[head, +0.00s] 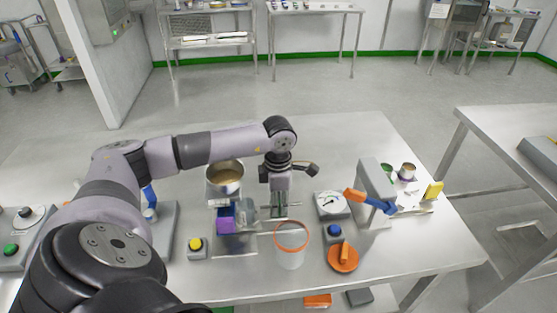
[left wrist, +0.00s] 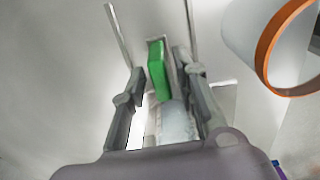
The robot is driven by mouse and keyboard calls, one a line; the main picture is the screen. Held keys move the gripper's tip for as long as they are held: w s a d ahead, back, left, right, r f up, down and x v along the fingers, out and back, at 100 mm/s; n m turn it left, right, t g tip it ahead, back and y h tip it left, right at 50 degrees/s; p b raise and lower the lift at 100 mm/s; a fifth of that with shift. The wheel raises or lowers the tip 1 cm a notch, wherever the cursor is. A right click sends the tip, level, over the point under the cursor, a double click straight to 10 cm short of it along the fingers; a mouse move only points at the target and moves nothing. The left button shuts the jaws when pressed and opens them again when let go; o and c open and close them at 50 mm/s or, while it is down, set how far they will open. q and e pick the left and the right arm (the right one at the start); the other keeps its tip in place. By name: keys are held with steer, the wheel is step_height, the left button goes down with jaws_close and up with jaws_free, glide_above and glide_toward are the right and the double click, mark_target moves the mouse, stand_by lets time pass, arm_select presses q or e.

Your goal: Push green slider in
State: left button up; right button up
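The green slider (left wrist: 158,72) shows in the left wrist view as a bright green block in a pale slot or track. My left gripper (left wrist: 160,63) has its two fingers apart, one on each side of the green slider, with gaps between; I cannot tell whether either touches it. In the head view my left gripper (head: 281,208) points down over the table, just behind the white cup with an orange rim (head: 291,258). The gripper and wrist hide most of the slider there. My right gripper is not in view.
The orange-rimmed cup (left wrist: 268,45) is close on the right in the wrist view. A dial scale (head: 330,205) and a grey stand with an orange and blue handle (head: 372,195) are right of the gripper. A metal pot (head: 225,175) and purple block (head: 230,222) are left.

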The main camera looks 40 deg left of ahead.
arm_select(q)
steer(key=shift+o, duration=0.3)
step_height(320, 180, up, 12)
stand_by(0.5)
